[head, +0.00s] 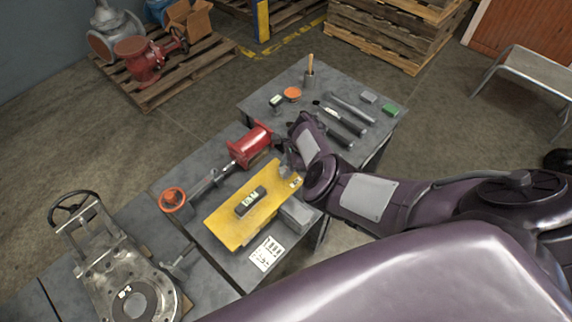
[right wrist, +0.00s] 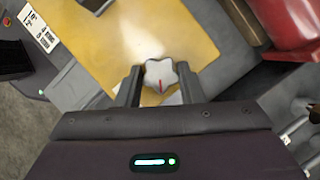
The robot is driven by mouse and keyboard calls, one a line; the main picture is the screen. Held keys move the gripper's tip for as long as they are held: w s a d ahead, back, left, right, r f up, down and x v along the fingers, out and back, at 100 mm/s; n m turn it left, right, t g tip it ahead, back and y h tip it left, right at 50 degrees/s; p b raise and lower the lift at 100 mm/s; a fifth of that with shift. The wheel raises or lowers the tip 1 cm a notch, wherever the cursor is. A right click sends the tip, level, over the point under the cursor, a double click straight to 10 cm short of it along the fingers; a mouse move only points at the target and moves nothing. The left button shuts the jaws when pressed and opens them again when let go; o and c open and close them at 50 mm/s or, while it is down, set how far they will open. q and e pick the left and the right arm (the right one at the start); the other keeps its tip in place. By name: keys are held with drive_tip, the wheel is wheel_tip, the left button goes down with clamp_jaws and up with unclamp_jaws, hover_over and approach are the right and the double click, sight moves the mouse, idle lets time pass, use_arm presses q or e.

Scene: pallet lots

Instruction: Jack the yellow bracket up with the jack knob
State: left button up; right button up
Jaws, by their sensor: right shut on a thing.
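The yellow bracket (head: 228,222) is a flat plate on the middle grey table in the head view. It fills much of the right wrist view (right wrist: 130,40). A black device with a lit display (head: 250,201) lies on the plate. The jack knob (right wrist: 160,74) is a pale grey lobed knob with a red mark, near the bracket's edge. My right gripper (right wrist: 158,88) is shut on the knob, one finger on each side. In the head view my right gripper (head: 289,170) is at the bracket's far right end and hides the knob. My left gripper is not in view.
A red vise-like body (head: 256,139) and an orange handwheel (head: 172,200) stand close behind and left of the bracket. A printed sheet (head: 266,254) lies in front. Several tools (head: 348,108) lie on the far table. A metal fixture (head: 115,265) occupies the left table.

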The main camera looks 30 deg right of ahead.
drive_tip(key=shift+s+a+f+m, duration=0.15)
drive_tip(key=shift+s+f+m, duration=0.15)
drive_tip(key=shift+m, duration=0.4)
drive_tip(key=shift+t, duration=0.3)
drive_tip(key=o, duration=1)
drive_tip(key=shift+r, duration=0.1)
drive_tip(key=shift+w, duration=0.1)
drive_tip(key=shift+w, duration=0.2)
drive_tip(key=shift+d+r, duration=0.15)
drive_tip(key=shift+d, duration=0.05)
drive_tip(key=p+v, duration=0.2)
drive_tip(key=v, duration=0.5)
drive_tip(key=shift+s+r, duration=0.1)
drive_tip(key=shift+r, duration=0.2)
